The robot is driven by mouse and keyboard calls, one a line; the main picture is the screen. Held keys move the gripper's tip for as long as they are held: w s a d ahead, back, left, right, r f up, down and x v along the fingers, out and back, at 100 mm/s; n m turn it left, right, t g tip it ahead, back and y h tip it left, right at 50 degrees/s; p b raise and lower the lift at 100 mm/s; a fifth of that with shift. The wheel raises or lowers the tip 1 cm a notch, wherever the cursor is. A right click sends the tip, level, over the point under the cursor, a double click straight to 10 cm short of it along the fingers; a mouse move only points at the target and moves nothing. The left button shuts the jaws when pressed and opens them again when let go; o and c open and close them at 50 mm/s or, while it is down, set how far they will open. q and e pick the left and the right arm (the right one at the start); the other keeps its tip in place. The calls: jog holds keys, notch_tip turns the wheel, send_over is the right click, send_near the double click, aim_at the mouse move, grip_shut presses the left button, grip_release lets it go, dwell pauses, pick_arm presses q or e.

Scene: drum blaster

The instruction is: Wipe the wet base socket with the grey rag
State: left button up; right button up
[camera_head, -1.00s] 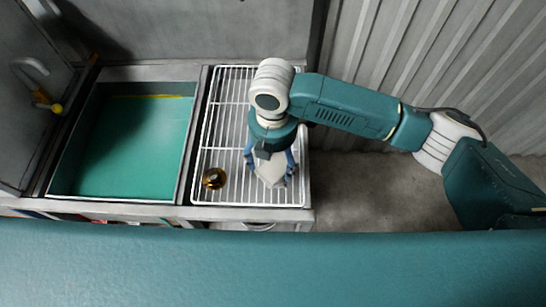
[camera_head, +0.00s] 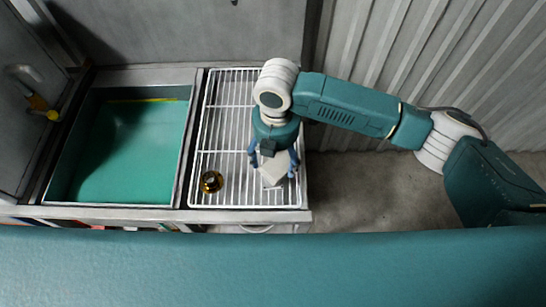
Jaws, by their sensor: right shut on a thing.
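A small round brass-coloured piece with a dark centre, which looks like the base socket (camera_head: 211,182), sits on the white wire rack at its front left. My right gripper (camera_head: 273,172) is over the front right of the rack, pointing down. It is shut on a pale grey cloth, the grey rag (camera_head: 274,171), which shows between its blue fingers. The rag is to the right of the socket and apart from it. Whether the rag touches the rack I cannot tell. Wetness on the socket cannot be made out. My left gripper is not in view.
The white wire rack (camera_head: 229,143) is mostly clear on its left and back. A sink with a green basin (camera_head: 130,155) lies to its left, with a tap (camera_head: 30,75) at the far left. A corrugated wall (camera_head: 400,50) stands behind my right arm.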

aim_at(263, 170)
jog(key=shift+s+a, duration=0.1)
jog(key=shift+a, duration=0.05)
jog(key=shift+s+a+r+p, duration=0.1)
jog(key=shift+s+a+p, duration=0.55)
jog(key=shift+s+a, duration=0.15)
jog(key=shift+s+a+p, duration=0.4)
jog(key=shift+s+a, duration=0.3)
jog(key=shift+a, duration=0.05)
jog(key=shift+w+d, duration=0.1)
jog(key=shift+w+d+p, duration=0.45)
jog(key=shift+w+d, duration=1.05)
jog(key=shift+d, duration=0.05)
jog(key=shift+s, duration=0.1)
